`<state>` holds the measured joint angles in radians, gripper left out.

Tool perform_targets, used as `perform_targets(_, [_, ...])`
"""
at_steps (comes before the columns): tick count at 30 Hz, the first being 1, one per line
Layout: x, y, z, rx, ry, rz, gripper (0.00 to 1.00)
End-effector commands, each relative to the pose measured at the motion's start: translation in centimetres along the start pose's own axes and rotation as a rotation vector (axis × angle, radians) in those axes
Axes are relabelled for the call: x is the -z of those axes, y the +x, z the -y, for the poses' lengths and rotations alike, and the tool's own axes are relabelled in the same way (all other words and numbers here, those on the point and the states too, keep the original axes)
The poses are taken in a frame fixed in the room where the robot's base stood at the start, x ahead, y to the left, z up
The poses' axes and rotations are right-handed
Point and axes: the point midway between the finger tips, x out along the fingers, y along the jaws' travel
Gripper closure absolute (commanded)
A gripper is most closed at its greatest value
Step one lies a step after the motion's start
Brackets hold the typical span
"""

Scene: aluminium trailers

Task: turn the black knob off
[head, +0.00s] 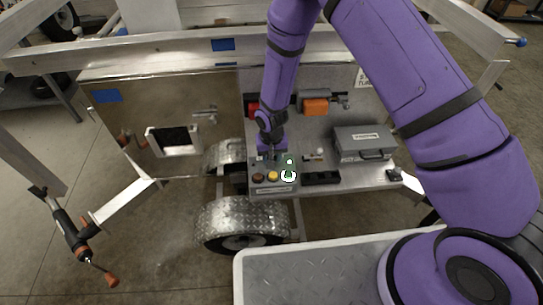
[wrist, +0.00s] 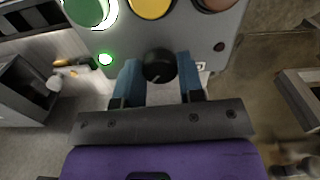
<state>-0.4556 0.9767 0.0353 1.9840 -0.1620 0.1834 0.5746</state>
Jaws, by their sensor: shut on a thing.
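The black knob (wrist: 159,66) is on a grey control box (head: 275,189). In the wrist view it sits between the two blue fingers of my gripper (wrist: 158,62), which is shut on its sides. The knob has a small pale mark on its lower part. In the head view my gripper (head: 270,150) reaches down to the back of the box and hides the knob. A small green light (wrist: 105,59) beside the knob is lit.
The box also has a green button (wrist: 86,10) with a glowing white ring, a yellow button (wrist: 150,6) and a brownish button (head: 258,178). A grey case (head: 362,141) and a black tray (head: 320,178) stand to the right on the trailer shelf.

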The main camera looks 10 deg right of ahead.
Motion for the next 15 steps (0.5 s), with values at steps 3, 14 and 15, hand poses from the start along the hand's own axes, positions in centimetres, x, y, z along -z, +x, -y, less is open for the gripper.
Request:
perform_targets(3, [0.0,-0.02,0.0,0.0,-0.064,0.0,0.88])
perform_targets(14, [0.01,-0.03,-0.01,0.001,-0.381,0.0,0.88])
perform_targets(15, [0.01,-0.03,-0.01,0.001,-0.419,0.0,0.88])
